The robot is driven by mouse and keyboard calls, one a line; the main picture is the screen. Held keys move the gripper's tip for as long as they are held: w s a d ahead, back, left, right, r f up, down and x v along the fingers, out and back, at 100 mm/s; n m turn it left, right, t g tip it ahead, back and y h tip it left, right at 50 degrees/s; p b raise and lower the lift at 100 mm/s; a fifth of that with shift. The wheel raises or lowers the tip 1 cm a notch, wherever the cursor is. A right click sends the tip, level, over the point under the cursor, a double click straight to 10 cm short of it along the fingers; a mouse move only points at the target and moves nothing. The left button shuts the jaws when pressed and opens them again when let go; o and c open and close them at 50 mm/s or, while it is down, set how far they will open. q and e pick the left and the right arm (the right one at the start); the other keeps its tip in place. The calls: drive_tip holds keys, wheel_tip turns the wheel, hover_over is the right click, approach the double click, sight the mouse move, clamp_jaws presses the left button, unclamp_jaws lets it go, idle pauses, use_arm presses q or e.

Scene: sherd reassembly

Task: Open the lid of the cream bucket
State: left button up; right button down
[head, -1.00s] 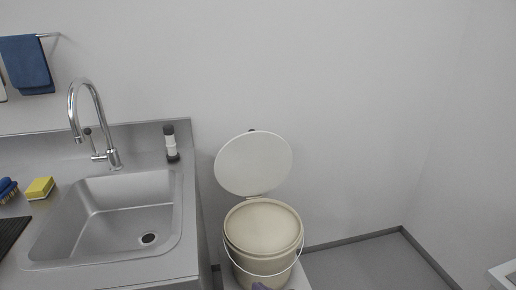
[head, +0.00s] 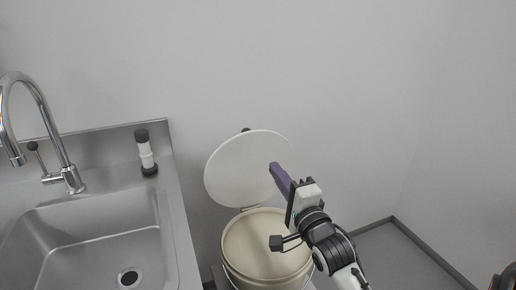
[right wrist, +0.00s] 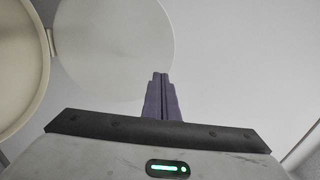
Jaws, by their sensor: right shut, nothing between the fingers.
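The cream bucket (head: 232,272) stands to the right of the sink counter, its round top (head: 265,243) facing up. Its pale round lid (head: 235,170) stands raised at the back, joined to the rim by a small hinge, leaning toward the wall. The right wrist view also shows the lid (right wrist: 110,50) and part of the bucket (right wrist: 15,60) at the left. My right gripper (head: 273,167) has purple fingers closed together and empty, overlapping the lid's right side in the head view. I cannot tell whether they touch it. My left gripper is not in view.
A steel sink (head: 95,235) with a tall faucet (head: 45,130) is at the left. A black and white cylinder (head: 146,153) stands at the counter's back corner. The wall is close behind the lid.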

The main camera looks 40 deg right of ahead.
approach(255, 142)
drive_tip(key=x, duration=0.5)
drive_tip(key=shift+d, duration=0.1)
drive_tip(key=shift+w+d+r, duration=0.1)
drive_tip(key=shift+w+d, duration=0.1)
drive_tip(key=shift+w, duration=0.45)
